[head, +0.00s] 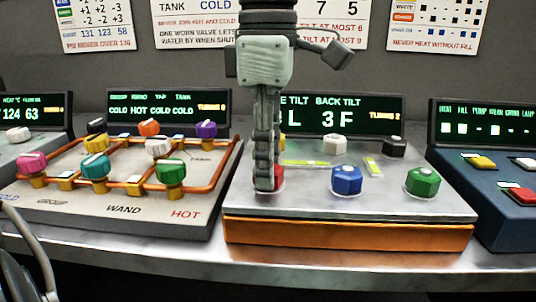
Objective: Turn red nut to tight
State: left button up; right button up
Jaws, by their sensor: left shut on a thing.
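The red nut (279,182) is at the front left of the tilt panel (310,206). My left gripper (266,186) points straight down over it and is shut on it. The gripper hides most of the nut; only a red strip shows at its right side. A blue nut (346,180) and a green nut (422,181) stand to the right in the same row. The display (345,115) behind reads "BACK TILT" and "3 F"; its left part is hidden by my gripper. My right gripper is not in view.
A white nut (334,144) and a black nut (394,146) stand behind, near two yellow-green level vials (372,166). To the left is a panel with copper pipes (110,181) and several coloured knobs. A blue button panel (488,194) is at right.

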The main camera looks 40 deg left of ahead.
pick_arm(q)
jog(key=shift+m, duration=1)
jog(key=o, duration=1.2)
jog(key=shift+c, duration=0.2)
notch_tip(320, 180, up, 12)
